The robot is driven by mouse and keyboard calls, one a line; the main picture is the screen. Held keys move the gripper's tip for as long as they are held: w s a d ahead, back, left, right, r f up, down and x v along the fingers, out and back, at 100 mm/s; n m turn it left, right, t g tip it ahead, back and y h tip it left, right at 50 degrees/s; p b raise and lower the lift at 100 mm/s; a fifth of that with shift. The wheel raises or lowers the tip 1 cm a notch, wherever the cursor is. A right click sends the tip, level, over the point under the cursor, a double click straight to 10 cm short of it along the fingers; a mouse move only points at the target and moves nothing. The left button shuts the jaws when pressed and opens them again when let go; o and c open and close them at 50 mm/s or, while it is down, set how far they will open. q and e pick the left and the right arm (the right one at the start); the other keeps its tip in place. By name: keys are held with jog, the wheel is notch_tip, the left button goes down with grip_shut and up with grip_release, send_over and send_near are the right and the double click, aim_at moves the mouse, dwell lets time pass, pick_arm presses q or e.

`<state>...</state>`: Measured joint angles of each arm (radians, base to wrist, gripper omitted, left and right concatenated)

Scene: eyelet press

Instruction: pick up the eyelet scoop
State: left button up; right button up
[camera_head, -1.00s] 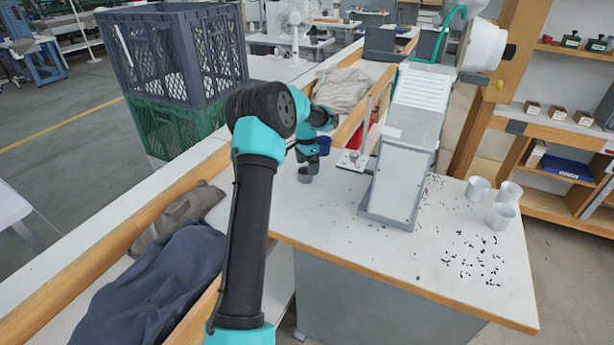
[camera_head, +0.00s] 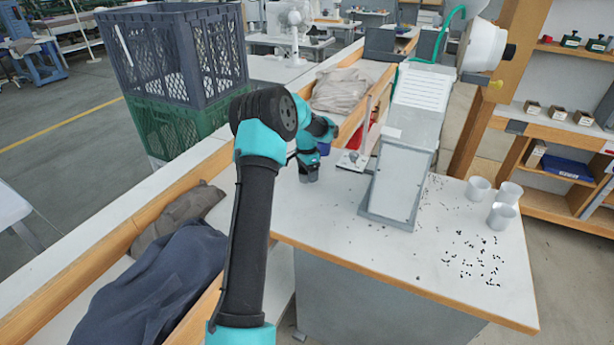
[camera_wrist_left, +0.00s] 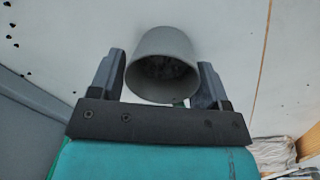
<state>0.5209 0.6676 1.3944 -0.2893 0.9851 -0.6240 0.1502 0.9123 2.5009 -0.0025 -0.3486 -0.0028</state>
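The eyelet scoop (camera_wrist_left: 165,62) is a small grey cup-shaped piece with a dark inside, seen in the left wrist view. It stands on the white bench top between the two fingers of my left gripper (camera_wrist_left: 160,82). The fingers are apart, one on each side of the scoop, with narrow gaps; firm contact does not show. In the head view my left gripper (camera_head: 309,176) is low over the bench, left of the grey press (camera_head: 398,178), and hides the scoop. My right gripper is not in view.
Several black eyelets (camera_head: 474,262) lie scattered on the bench's right side. White cups (camera_head: 503,215) stand near the right edge. A bench trough on the left holds dark cloth (camera_head: 155,285).

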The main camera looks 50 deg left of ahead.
pick_arm(q)
jog(key=c, duration=0.6)
jog(key=shift+r, duration=0.1)
jog(key=shift+r, duration=1.8)
jog(key=s+d, duration=0.3)
jog(key=d, duration=0.1)
jog(key=s+d+r, duration=0.1)
jog(key=s+d, duration=0.6)
jog(key=d, duration=0.1)
jog(key=shift+s+r, duration=0.15)
jog(key=shift+s, duration=0.2)
jog(key=shift+c, duration=0.2)
